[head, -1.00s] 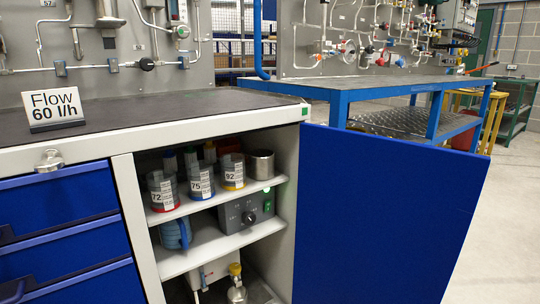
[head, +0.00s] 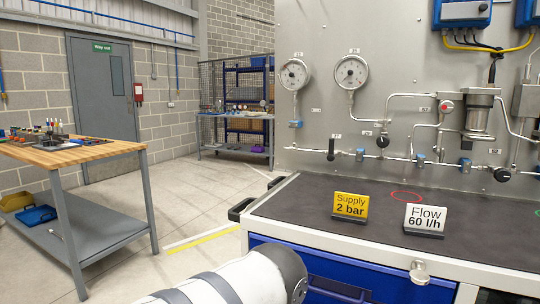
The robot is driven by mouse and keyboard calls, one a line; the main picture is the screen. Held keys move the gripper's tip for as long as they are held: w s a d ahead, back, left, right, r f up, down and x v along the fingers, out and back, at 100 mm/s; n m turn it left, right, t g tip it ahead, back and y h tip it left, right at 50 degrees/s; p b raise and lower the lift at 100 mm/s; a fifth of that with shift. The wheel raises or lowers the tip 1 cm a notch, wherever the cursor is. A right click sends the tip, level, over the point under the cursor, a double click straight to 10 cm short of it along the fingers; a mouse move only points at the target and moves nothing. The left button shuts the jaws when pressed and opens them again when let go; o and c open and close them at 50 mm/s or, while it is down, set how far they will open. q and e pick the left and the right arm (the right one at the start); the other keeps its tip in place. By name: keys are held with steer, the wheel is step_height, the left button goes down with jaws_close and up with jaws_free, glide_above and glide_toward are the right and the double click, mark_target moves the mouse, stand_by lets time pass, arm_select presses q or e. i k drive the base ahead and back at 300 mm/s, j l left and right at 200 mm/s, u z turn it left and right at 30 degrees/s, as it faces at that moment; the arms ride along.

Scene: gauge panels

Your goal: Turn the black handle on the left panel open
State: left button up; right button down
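A grey panel (head: 310,115) with pipes and gauges stands behind a dark worktop on the right of the head view. A black handle (head: 331,149) sits near the left end of its lower pipe and looks upright. Round black knobs are also on the pipework, one in the middle (head: 383,142) and one at the right (head: 502,174). Two round gauges, left (head: 294,75) and right (head: 351,72), are above the handle. A white arm link of mine shows at the bottom; neither gripper is in view.
A yellow "Supply 2 bar" sign (head: 350,205) and a white "Flow 60 l/h" sign (head: 425,219) stand on the worktop (head: 300,205). A wooden-topped table (head: 85,152) stands at the left. Open floor (head: 205,195) lies between.

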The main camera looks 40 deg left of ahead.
mark_target(331, 157)
steer(key=u, duration=0.9)
